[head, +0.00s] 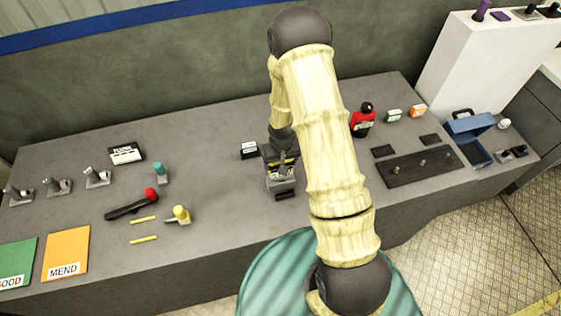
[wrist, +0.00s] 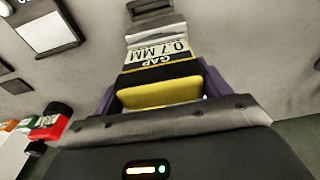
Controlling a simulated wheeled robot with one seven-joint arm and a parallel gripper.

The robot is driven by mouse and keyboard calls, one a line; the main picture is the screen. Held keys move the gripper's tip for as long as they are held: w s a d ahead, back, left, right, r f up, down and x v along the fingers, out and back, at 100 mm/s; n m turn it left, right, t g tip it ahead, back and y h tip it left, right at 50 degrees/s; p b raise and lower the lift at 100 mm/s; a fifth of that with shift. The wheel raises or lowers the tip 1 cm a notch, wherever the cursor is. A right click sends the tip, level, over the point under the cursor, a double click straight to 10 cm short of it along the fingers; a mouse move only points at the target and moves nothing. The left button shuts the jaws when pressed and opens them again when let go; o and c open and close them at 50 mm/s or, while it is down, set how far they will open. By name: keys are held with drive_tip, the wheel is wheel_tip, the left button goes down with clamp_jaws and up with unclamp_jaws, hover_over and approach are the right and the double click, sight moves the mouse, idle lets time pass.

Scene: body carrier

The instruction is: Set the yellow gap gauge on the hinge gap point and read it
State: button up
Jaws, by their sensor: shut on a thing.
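My gripper (wrist: 160,97) is shut on the yellow gap gauge (wrist: 160,92), a yellow block with a black band between the purple fingers. In the wrist view a white plate (wrist: 157,52) reading "GAP 0.7 MM", upside down, shows just beyond the yellow block. In the head view my gripper (head: 281,158) is low over the middle of the bench, with a bit of yellow between its jaws. A grey piece with a black end (head: 284,194) lies right below it. The hinge gap point is not clearly visible, and I cannot tell whether the gauge touches it.
A small black-and-white block (head: 249,150) stands close to the left of my gripper. A red-ended tool (head: 130,205) lies left on the grey bench (head: 220,215).

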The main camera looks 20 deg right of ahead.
sight(282, 177)
drive_tip(key=shift+f+b, duration=0.65)
drive_tip(key=shift+f, duration=0.15)
drive_tip(key=o, duration=1.8)
drive_tip(key=shift+r, duration=0.15)
drive_tip(key=r+b, duration=0.1)
drive_tip(key=r, duration=0.4)
drive_tip(key=s+r+b, duration=0.1)
drive_tip(key=r, duration=0.5)
drive_tip(key=s+r+b, duration=0.1)
drive_tip(key=r, duration=0.5)
drive_tip(key=shift+t, duration=0.6)
drive_tip(key=s, duration=0.4)
drive_tip(key=s+r+b, duration=0.1)
drive_tip(key=s, duration=0.3)
drive_tip(key=s+r, duration=0.1)
drive_tip(key=s, duration=0.3)
drive_tip(key=shift+s+r+b, duration=0.25)
drive_tip(key=shift+b, duration=0.05)
